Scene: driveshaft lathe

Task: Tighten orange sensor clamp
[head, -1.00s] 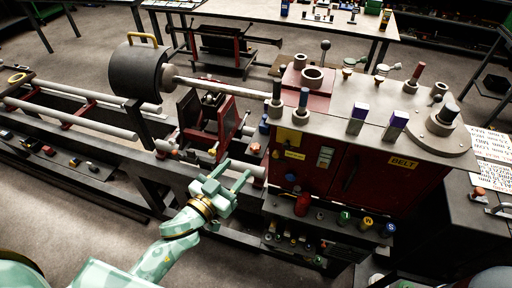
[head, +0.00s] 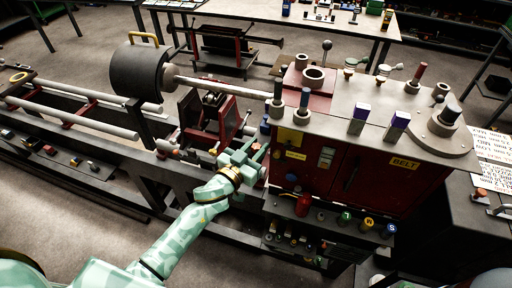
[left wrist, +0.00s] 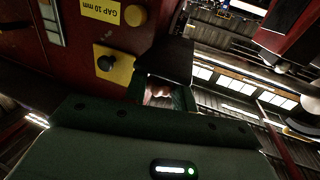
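My left gripper (head: 257,151) is at the left end of the red headstock cabinet (head: 325,170), its fingers apart and pointing away from me. In the left wrist view, a small orange-pink knob (left wrist: 157,91) shows between the two green fingers, just below a dark block (left wrist: 168,60); it looks like the orange sensor clamp. In the head view the gripper hides this knob. I cannot tell whether the fingers touch it. My right gripper is in neither view.
A yellow "GAP 10 mm" label (left wrist: 101,11) and a yellow plate with a black knob (left wrist: 105,64) are close by on the cabinet. The red carriage (head: 210,125) stands to the left. A shelf with several coloured items (head: 340,222) lies below right.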

